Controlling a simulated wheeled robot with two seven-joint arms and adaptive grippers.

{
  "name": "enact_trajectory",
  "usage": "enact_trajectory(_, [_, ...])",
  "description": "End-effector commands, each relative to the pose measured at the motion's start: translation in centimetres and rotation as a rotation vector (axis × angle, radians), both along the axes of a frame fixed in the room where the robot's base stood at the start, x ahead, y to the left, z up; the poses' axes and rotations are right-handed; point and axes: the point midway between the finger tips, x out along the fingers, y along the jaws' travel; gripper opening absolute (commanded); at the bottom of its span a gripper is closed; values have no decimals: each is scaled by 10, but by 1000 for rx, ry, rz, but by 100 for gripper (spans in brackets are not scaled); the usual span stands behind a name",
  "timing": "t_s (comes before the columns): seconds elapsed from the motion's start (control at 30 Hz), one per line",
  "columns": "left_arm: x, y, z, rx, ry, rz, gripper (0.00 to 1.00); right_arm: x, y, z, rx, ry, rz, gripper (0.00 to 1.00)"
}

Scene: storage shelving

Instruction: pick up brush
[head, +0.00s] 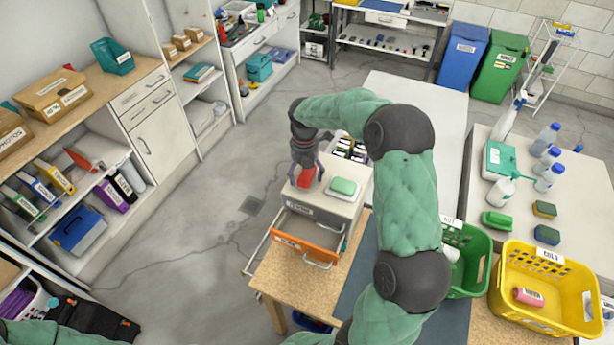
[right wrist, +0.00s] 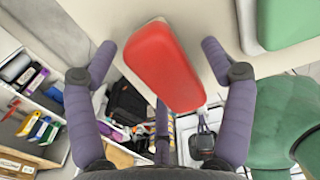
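My right gripper (head: 308,172) is over the top of a small drawer unit (head: 327,203). Its fingers are spread in the right wrist view (right wrist: 158,48). A red rounded block (right wrist: 162,66) lies between them, with gaps on both sides; it also shows below the gripper in the head view (head: 307,178). I cannot tell whether this block is the brush; no bristles or handle show. A green block (head: 343,187) lies on a white tray just right of it, and shows in the right wrist view (right wrist: 287,20). My left gripper is out of view.
The unit's orange-fronted drawer (head: 305,246) stands open. A green basket (head: 467,262) and a yellow basket (head: 545,290) are at right. A side table holds bottles, sponges and a green oblong item (head: 496,222). Shelves line the left; the floor between is clear.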

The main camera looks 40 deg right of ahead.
Motion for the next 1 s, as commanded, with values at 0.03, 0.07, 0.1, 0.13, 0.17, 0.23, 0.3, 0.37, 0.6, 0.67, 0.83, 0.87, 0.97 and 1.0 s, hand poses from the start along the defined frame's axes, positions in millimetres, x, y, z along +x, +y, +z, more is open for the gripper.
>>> enact_trajectory(0.03, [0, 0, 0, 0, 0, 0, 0, 0, 0, 0, 0, 0, 0, 62])
enact_trajectory(0.07, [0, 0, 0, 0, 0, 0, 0, 0, 0, 0, 0, 0, 0, 53])
enact_trajectory(0.1, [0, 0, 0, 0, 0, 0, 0, 0, 0, 0, 0, 0, 0, 42])
enact_trajectory(0.13, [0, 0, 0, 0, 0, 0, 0, 0, 0, 0, 0, 0, 0, 34])
enact_trajectory(0.17, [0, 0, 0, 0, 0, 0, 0, 0, 0, 0, 0, 0, 0, 25])
enact_trajectory(0.23, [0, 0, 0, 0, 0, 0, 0, 0, 0, 0, 0, 0, 0, 22])
enact_trajectory(0.3, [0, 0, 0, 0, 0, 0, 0, 0, 0, 0, 0, 0, 0, 22])
enact_trajectory(0.37, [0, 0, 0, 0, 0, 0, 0, 0, 0, 0, 0, 0, 0, 22])
enact_trajectory(0.6, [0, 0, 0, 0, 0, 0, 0, 0, 0, 2, 0, 0, 0, 22])
enact_trajectory(0.67, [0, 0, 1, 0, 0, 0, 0, 0, 0, 4, 0, 0, 0, 22])
enact_trajectory(0.83, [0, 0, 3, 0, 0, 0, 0, 1, 0, 20, -1, -3, 0, 22])
enact_trajectory(0.87, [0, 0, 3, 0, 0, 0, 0, 1, 0, 24, -1, -3, 0, 22])
enact_trajectory(0.97, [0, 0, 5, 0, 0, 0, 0, -3, 1, 38, -1, -3, 0, 22])
enact_trajectory(1.0, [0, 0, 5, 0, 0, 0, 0, -8, 2, 44, -1, -3, 0, 22])
